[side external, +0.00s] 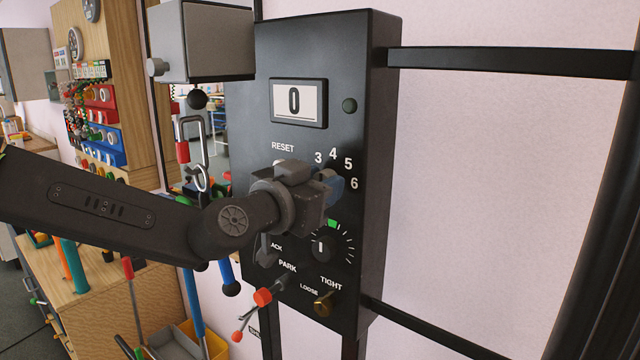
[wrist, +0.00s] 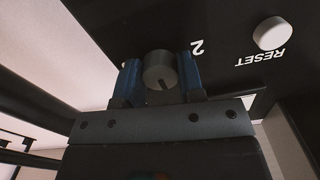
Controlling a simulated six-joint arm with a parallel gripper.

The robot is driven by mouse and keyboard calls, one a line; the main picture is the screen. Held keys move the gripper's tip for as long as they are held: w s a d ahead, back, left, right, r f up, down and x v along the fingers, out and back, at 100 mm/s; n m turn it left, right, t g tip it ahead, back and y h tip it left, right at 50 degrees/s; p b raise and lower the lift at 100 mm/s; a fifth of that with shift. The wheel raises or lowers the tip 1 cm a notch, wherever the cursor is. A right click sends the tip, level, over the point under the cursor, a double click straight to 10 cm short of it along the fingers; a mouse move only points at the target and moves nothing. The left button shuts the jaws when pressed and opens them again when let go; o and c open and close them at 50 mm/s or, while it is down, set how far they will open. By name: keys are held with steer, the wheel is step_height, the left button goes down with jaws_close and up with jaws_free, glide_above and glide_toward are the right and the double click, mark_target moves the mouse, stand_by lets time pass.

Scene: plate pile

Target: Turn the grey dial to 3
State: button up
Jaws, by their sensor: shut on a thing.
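The grey dial (wrist: 159,70) sits between the two blue fingers of my gripper (wrist: 160,78) in the wrist view. The fingers are shut on its sides. A dark mark shows on the near part of its face, but I cannot tell which number it points to. In the side view my gripper (side external: 322,186) is against the black panel (side external: 336,62) and hides the dial. The numbers 3, 4, 5 and 6 show around it, and a 2 shows upside down in the wrist view.
A display (side external: 295,101) on the panel reads 0. The white RESET button (wrist: 272,33) shows in the wrist view. Below my gripper are a small black knob (side external: 322,249), a red-tipped lever (side external: 264,296) and a brass knob (side external: 323,304). A grey box (side external: 203,42) stands at upper left.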

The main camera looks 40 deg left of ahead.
steer(key=shift+n, duration=4.3)
steer(key=o, duration=0.9)
steer(key=shift+s, duration=0.1)
